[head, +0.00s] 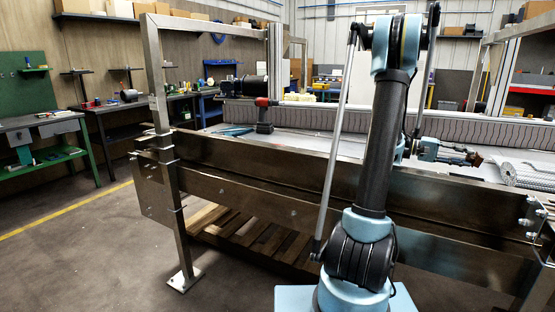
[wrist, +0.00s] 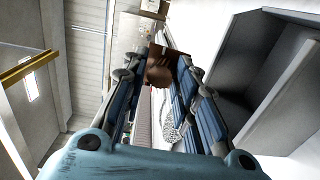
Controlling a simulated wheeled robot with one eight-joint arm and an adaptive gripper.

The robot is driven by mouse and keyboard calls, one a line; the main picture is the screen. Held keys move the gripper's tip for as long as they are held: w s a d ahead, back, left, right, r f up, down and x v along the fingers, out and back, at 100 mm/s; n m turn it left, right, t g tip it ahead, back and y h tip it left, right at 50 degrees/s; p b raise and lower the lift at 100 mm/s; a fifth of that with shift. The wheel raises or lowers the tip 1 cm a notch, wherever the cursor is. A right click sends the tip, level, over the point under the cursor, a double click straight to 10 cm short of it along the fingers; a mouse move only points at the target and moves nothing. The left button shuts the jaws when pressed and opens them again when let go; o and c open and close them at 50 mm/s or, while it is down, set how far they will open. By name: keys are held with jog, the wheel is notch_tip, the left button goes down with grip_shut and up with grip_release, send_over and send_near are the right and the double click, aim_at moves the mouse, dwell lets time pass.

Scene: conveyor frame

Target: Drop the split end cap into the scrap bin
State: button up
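My gripper (head: 468,156) is over the conveyor at the right in the head view, lying roughly level and pointing right. In the wrist view its fingers (wrist: 163,70) close around a brown piece (wrist: 160,76), which looks like the end cap; it also shows small at the fingertips in the head view (head: 477,159). Its split cannot be made out. A grey open-topped box with a dark inside (wrist: 238,62), probably the scrap bin, stands right of the fingers in the wrist view. The piece is outside it. I cannot pick out this box in the head view.
The steel conveyor frame (head: 250,190) runs across the front, with an upright post (head: 158,85) at left. A red and black drill (head: 264,116) stands on it. A grey toothed disc (head: 508,174) lies near its right end. Workbenches line the left wall.

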jog(key=shift+o, duration=0.7)
jog(key=shift+a, duration=0.1)
jog(key=v, duration=1.2)
